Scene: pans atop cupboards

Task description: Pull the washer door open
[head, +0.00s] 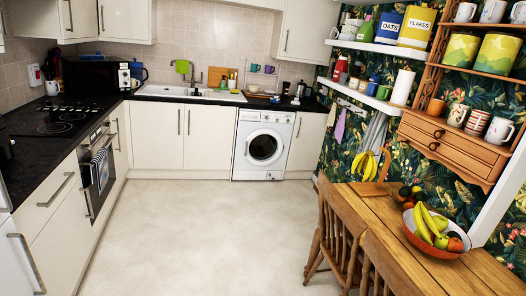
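The white washing machine (262,145) stands under the black counter at the back of the kitchen, between cream cupboards. Its round door (264,147) faces me, with a light ring around dark glass, and looks shut. A control panel with a dial runs along the top of the machine. My gripper is not in view. The washer is far off across the room, and nothing stands in front of it.
The pale floor (180,235) is clear up to the washer. A wooden table (430,268) with a fruit bowl (436,246) and wooden chairs (338,228) stands at the right. Counters with an oven (97,175) line the left.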

